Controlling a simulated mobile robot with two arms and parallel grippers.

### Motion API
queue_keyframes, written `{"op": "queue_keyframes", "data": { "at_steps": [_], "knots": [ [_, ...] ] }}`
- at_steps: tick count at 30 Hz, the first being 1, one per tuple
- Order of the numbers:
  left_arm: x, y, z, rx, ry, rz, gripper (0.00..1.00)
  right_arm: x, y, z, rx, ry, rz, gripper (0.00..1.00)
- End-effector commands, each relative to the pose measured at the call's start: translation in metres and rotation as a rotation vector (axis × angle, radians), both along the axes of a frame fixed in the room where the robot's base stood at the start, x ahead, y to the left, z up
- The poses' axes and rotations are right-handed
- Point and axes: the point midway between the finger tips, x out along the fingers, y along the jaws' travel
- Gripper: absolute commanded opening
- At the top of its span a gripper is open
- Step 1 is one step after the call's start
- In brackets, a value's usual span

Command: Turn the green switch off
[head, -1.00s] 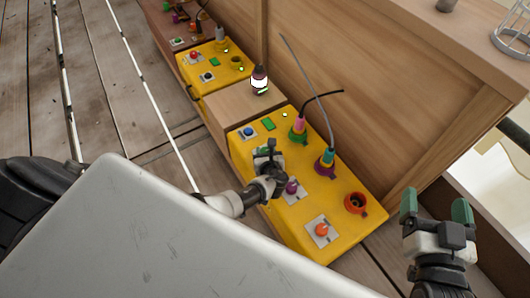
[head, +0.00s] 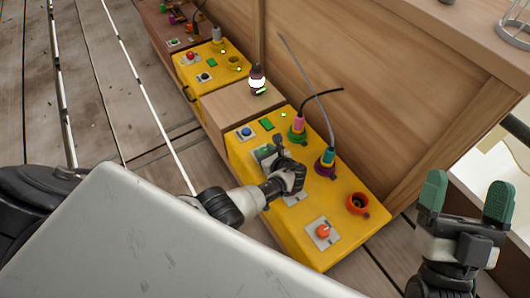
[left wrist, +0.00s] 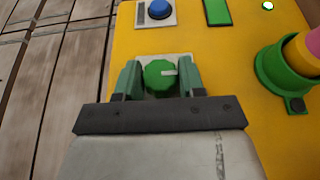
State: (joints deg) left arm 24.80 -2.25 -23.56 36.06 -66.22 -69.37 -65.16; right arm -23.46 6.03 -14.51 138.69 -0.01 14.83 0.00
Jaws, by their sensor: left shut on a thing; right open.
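The green switch (left wrist: 160,77) is a round green knob on a pale square plate on the yellow box. In the left wrist view its white mark points to the right. My left gripper (left wrist: 159,82) has one finger on each side of the knob and is shut on it. My right gripper (head: 465,204) is open and empty, off to the right of the box.
On the same box are a blue button (head: 246,132), a green rectangle (head: 267,124), plugs with cables (head: 298,124), an orange ring socket (head: 358,203) and an orange knob (head: 323,231). A wooden block (head: 235,105) with a lit bulb (head: 257,82) stands behind. A wooden panel rises along the right.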

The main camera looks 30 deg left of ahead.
Motion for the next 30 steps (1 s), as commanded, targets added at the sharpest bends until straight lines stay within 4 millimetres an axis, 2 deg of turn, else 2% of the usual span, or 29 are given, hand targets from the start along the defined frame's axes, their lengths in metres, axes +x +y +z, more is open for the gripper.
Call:
{"op": "queue_keyframes", "data": {
  "at_steps": [6, 7, 12, 22, 30],
  "knots": [
    [0.003, 0.002, 0.003, 0.004, -0.007, 0.001, 0.16, 0.000, 0.000, 0.000, 0.000, 0.001, 0.000, 0.86],
    [0.003, 0.002, 0.003, 0.004, -0.007, 0.001, 0.42, 0.000, 0.000, 0.000, 0.000, 0.001, 0.000, 0.86],
    [0.002, 0.001, 0.002, 0.002, -0.004, 0.000, 0.65, 0.000, 0.000, 0.000, 0.000, 0.001, 0.000, 0.86],
    [0.000, -0.002, 0.002, 0.001, -0.001, -0.001, 0.65, 0.001, 0.000, 0.000, -0.004, 0.012, -0.001, 0.86],
    [-0.010, -0.019, 0.012, 0.000, -0.002, -0.002, 0.65, 0.017, 0.000, -0.023, -0.069, 0.242, -0.013, 0.86]
  ]
}}
